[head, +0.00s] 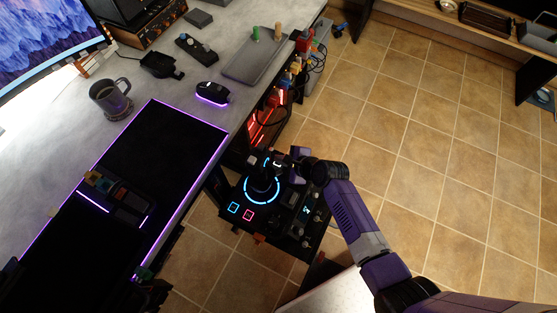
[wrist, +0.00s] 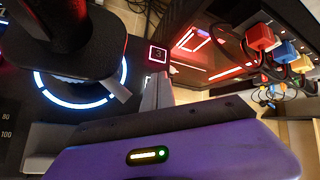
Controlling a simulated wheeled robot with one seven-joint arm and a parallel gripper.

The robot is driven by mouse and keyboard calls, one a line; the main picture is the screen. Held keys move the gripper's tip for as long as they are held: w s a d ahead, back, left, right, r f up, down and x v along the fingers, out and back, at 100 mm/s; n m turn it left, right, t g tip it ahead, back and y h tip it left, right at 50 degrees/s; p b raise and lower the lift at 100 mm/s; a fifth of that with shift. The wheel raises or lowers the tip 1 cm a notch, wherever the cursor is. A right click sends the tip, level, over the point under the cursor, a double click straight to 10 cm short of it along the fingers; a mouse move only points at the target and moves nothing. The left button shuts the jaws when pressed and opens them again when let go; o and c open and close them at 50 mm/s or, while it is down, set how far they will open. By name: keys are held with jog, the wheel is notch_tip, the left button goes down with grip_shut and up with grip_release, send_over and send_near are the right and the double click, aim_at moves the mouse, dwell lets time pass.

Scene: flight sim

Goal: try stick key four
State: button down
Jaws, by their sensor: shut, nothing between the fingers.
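The flight stick (head: 262,180) stands on a black panel beside the desk, with a glowing blue-white ring around its base. The ring and the dark stick (wrist: 72,30) fill the upper left of the wrist view. A lit square key marked 3 (wrist: 157,53) shows just beyond my gripper in the wrist view. In the head view a cyan square key (head: 233,208) and a pink-red square key (head: 248,215) glow in front of the ring; their numbers are too small to read. I cannot pick out key four. My gripper (head: 281,161) is shut and empty, close beside the stick.
The desk with a lit-edged black mat (head: 165,150), a mug (head: 111,99), a mouse (head: 212,92) and a grey tray (head: 256,58) is on the left. Cables with coloured plugs (wrist: 262,38) hang behind the panel. The tiled floor (head: 440,130) is open on the right.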

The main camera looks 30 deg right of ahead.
jog(key=shift+r, duration=0.15)
jog(key=shift+r+p, duration=0.75)
jog(key=shift+p, duration=0.3)
jog(key=shift+r, duration=0.1)
notch_tip(320, 180, up, 5)
jog(key=p, duration=0.5)
dwell(0.6)
